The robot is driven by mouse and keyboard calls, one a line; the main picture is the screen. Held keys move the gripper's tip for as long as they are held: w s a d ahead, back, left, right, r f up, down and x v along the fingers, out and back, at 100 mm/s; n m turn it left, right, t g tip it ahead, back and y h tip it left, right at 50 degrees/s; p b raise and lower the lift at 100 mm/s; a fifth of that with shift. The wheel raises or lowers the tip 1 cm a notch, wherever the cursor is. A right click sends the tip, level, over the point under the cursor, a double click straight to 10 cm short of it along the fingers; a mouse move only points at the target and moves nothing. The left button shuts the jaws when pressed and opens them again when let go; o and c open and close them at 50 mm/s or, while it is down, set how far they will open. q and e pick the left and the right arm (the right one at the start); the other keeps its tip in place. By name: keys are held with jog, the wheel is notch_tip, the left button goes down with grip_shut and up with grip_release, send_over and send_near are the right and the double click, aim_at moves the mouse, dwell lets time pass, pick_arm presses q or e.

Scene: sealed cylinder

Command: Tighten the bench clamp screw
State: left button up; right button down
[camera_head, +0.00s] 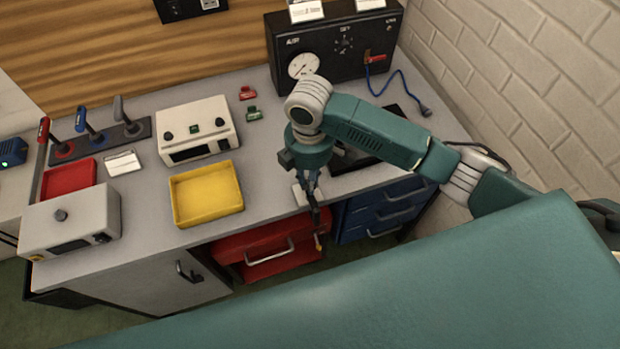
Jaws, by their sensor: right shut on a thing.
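The bench clamp (298,194) sits at the front edge of the grey bench, above the red drawers. Its light-coloured top part shows just left of my right gripper. A dark bar with an orange end (319,241) hangs below the bench edge. It looks like part of the clamp screw. My right gripper (312,196) points down at the clamp and is shut on the clamp screw. The fingers hide much of the clamp, so the exact grip is hard to see. My left gripper is out of view.
A yellow tray (206,195) and a white instrument box (197,131) stand left of the clamp. A black gauge panel (335,45) with a blue cable stands behind my arm. A red tray (69,179), levers and a grey box (72,222) are at far left.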

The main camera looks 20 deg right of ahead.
jog(key=shift+s+f+n, duration=0.3)
jog(key=shift+f+n, duration=0.05)
jog(key=shift+n, duration=0.55)
jog(key=c, duration=1.6)
grip_release()
jog(key=shift+w, duration=0.25)
jog(key=shift+r, duration=0.15)
jog(key=shift+r, duration=0.15)
notch_tip(320, 180, up, 12)
jog(key=shift+f, duration=0.2)
